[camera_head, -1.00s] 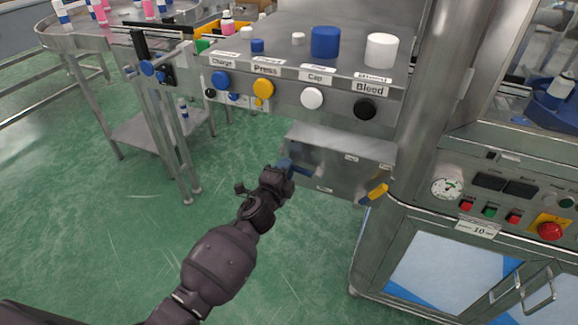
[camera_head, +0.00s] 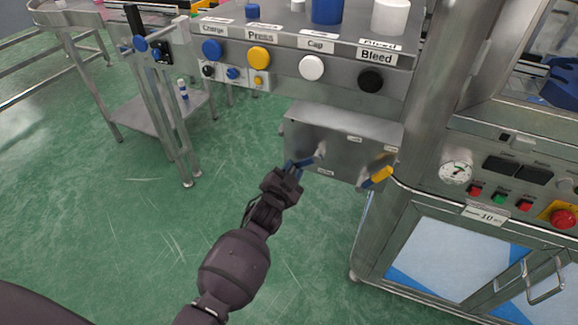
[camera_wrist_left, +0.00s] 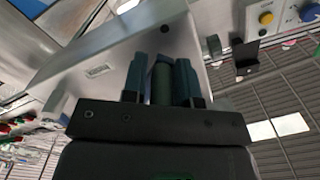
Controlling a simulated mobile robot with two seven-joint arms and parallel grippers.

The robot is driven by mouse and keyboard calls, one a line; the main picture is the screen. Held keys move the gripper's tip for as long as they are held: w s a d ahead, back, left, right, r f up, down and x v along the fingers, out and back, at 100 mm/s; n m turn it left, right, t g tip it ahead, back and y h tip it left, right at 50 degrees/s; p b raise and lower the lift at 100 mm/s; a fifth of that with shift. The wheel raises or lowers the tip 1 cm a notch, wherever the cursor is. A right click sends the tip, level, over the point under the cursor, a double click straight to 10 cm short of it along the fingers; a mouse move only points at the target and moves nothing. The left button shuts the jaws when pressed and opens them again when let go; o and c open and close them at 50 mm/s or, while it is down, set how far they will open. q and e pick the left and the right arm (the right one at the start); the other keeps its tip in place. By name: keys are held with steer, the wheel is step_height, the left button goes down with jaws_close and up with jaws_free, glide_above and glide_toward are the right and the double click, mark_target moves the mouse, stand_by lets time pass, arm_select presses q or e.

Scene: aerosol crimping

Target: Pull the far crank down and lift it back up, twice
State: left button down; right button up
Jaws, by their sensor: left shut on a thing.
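A metal box (camera_head: 345,128) hangs under the machine's front panel and carries two cranks. The handle's outer end tilts down to the left. In the left wrist view the handle (camera_wrist_left: 162,80) stands between the two fingers, partly hidden by them. My right gripper is not in view.
The front panel (camera_head: 290,65) above has several knobs. A cabinet (camera_head: 440,250) with a gauge and buttons stands close on the right. A steel table (camera_head: 140,130) stands at the left. Green floor is open below and left of my arm.

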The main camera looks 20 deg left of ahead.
arm_select(q)
steer(key=shift+w+d+r+n, duration=0.25)
steer(key=shift+r+n, duration=0.1)
steer(key=shift+n, duration=0.15)
steer(key=c, duration=1)
jaws_free()
steer(key=shift+s+f, duration=0.1)
steer(key=shift+c, duration=0.2)
steer(key=shift+s+f, duration=0.1)
steer(key=shift+f, duration=0.2)
steer(key=s+p, duration=0.2)
steer(key=s, duration=0.8)
steer(key=shift+s+a, duration=0.2)
steer(key=shift+s, duration=0.2)
